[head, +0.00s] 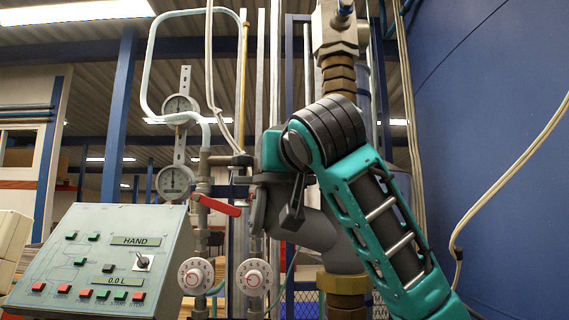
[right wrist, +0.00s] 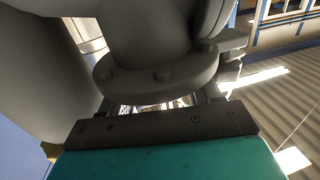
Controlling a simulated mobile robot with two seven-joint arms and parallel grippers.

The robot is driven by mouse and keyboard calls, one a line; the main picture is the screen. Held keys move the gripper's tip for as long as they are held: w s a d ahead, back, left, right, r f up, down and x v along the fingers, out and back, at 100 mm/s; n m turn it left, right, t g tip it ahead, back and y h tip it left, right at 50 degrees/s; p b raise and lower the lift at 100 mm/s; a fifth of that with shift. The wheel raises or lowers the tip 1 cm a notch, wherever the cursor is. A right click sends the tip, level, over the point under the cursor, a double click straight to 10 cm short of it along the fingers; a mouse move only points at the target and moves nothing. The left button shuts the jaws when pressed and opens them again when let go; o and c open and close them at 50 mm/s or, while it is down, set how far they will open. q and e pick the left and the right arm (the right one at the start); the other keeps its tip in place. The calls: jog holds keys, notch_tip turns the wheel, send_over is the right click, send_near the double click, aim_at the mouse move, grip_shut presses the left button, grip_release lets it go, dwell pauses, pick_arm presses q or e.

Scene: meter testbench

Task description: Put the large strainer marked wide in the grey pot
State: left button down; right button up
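I do not see a strainer marked wide or a grey pot in either view. A grey slanted pipe body (head: 318,232) sits in the pipework at the centre of the head view, partly hidden by my right arm. My right gripper (head: 291,216) is in front of it. In the right wrist view, a grey bolted flange (right wrist: 160,80) lies just past my right gripper (right wrist: 162,103). The gripper's fingers stand apart, but their tips are hidden, so I cannot tell whether they hold the flange. My left gripper is not in view.
A control panel (head: 105,262) reading HAND and 0.0 L stands at the lower left. Two round gauges (head: 176,182), a red lever (head: 217,205) and two white dials (head: 254,277) sit left of my arm. A large blue tank (head: 490,130) fills the right side.

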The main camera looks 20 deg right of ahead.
jog(key=shift+o, duration=1.1)
jog(key=s+a+b, duration=0.1)
jog(key=s+b, duration=0.4)
jog(key=s, duration=0.8)
